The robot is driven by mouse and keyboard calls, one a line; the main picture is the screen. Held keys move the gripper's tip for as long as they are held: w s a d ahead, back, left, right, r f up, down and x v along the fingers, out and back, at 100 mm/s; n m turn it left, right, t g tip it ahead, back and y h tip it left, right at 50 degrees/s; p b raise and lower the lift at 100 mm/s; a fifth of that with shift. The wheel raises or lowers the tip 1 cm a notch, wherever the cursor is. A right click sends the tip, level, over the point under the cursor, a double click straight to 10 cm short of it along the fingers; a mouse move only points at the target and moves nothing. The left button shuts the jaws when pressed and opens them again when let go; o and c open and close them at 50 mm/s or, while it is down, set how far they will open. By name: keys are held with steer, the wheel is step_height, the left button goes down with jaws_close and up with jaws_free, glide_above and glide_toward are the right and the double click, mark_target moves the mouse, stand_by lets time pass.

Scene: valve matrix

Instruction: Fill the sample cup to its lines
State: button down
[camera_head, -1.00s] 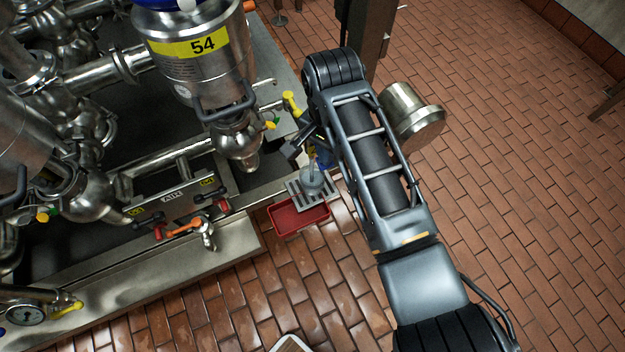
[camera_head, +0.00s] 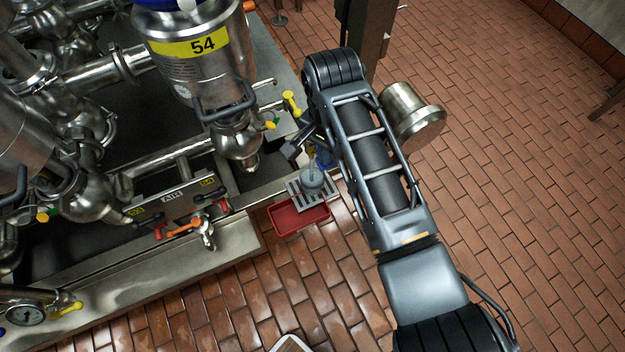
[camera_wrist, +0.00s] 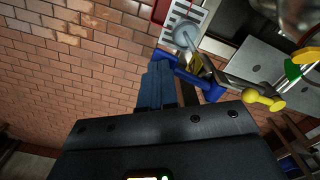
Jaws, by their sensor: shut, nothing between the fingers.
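The sample cup (camera_head: 312,180) is a small grey cup standing on a slotted metal grate (camera_head: 327,201). In the wrist view the cup (camera_wrist: 185,32) is at the top, with a thin pale streak running into it from a small tap. I cannot read its lines or its level. A blue lever (camera_wrist: 212,92) is by the tap, and a bit of blue (camera_head: 325,159) shows in the head view beside my arm. My gripper (camera_wrist: 158,70) is shut and empty, its blue fingers close beside the lever's left end. I cannot tell whether they touch. My arm hides part of this in the head view.
A red tray (camera_head: 298,217) is below the grate. A yellow-handled valve (camera_head: 291,103) and the tank marked 54 (camera_head: 203,46) stand close by. A row of orange and red valve handles (camera_head: 182,228) is to the left. The brick floor at right is open.

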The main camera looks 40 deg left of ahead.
stand_by(0.3)
step_height(320, 180, up, 5)
steer(key=p, duration=0.5)
steer(key=shift+r, duration=0.2)
steer(key=shift+f, duration=0.15)
steer(key=shift+s, duration=0.1)
